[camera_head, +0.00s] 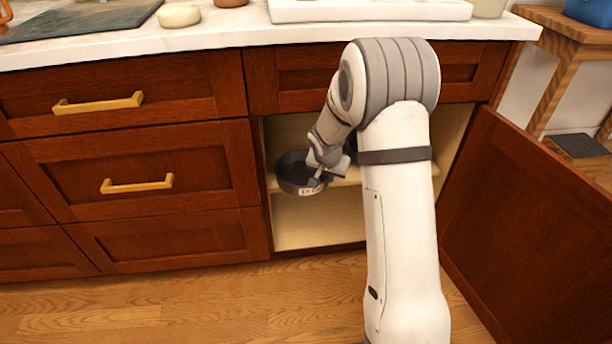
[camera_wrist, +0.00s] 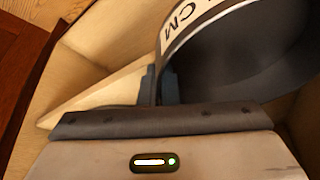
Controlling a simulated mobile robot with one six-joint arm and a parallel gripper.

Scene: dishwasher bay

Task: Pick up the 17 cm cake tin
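The dark cake tin (camera_head: 290,178) shows at the left side of the open cabinet, at shelf height, its front overlapping the cabinet's left edge. A white label on its wall faces outward; "CM" is readable in the wrist view, where the tin (camera_wrist: 238,65) fills the upper right. My gripper (camera_head: 318,176) is at the tin's right front rim. In the wrist view the fingers (camera_wrist: 159,85) stand close together on either side of the tin's wall and appear shut on it. Whether the tin's base touches the shelf cannot be told.
The shelf (camera_head: 345,181) is pale wood, with an empty space below it. Another dark item (camera_head: 350,150) is mostly hidden behind my arm. The cabinet door (camera_head: 535,215) stands open at the right. Closed drawers (camera_head: 130,175) are at the left, below the counter (camera_head: 220,28).

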